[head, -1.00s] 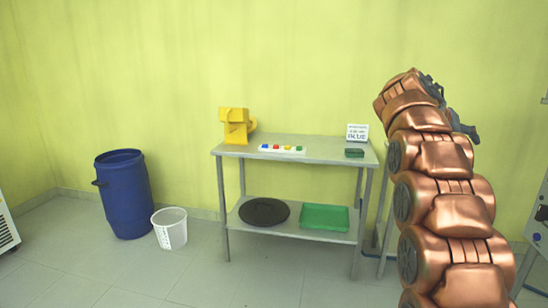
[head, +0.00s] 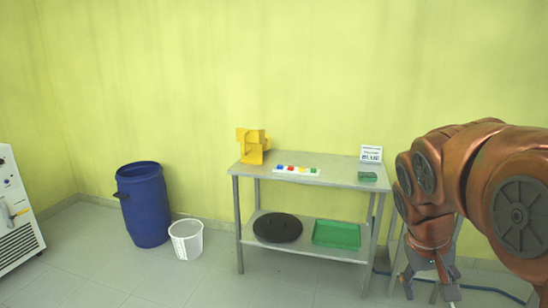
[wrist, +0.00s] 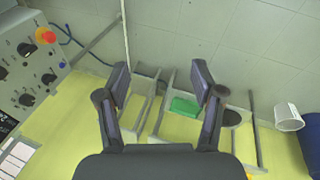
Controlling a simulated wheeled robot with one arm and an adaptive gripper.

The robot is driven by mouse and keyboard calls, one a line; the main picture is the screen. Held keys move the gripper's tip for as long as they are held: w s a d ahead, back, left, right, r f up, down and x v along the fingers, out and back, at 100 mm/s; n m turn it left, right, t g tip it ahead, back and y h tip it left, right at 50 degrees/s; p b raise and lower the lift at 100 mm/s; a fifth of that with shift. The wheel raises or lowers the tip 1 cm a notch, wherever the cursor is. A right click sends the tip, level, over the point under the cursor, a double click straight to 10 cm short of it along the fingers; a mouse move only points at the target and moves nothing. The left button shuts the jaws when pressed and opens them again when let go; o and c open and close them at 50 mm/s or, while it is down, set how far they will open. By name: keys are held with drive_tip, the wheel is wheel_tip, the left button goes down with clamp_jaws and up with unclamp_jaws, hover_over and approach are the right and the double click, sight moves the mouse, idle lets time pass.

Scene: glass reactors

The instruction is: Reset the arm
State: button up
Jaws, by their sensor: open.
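My copper arm (head: 465,180) is folded at the right of the head view, bent over with its end pointing down. My gripper (head: 431,292) hangs at the bottom of that view, in front and to the right of the metal table. In the wrist view my gripper (wrist: 160,75) has its two dark fingers spread wide apart, with nothing between them but the floor and table parts far behind.
The metal table (head: 325,175) holds a yellow device (head: 252,146), a strip of coloured buttons (head: 297,170) and a sign (head: 371,154). A green tray (head: 336,235) lies on its lower shelf. A blue barrel (head: 143,205) and white bucket (head: 187,240) stand left. A control panel (wrist: 35,65) is near my gripper.

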drive_tip(key=s+a+f+g+y+p, duration=0.1)
drive_tip(key=s+a+p, duration=0.1)
drive_tip(key=s, duration=0.5)
drive_tip(key=s+a+f+g+y+p, duration=0.1)
drive_tip(key=s+a+p, duration=0.1)
drive_tip(key=s+a, duration=0.3)
drive_tip(key=s+a+f+n+y+p, duration=0.1)
drive_tip(key=s+a, duration=0.3)
drive_tip(key=s, duration=0.5)
drive_tip(key=shift+s+f+g+p, duration=0.15)
drive_tip(key=shift+f+g+p, duration=0.25)
drive_tip(key=shift+p, duration=0.1)
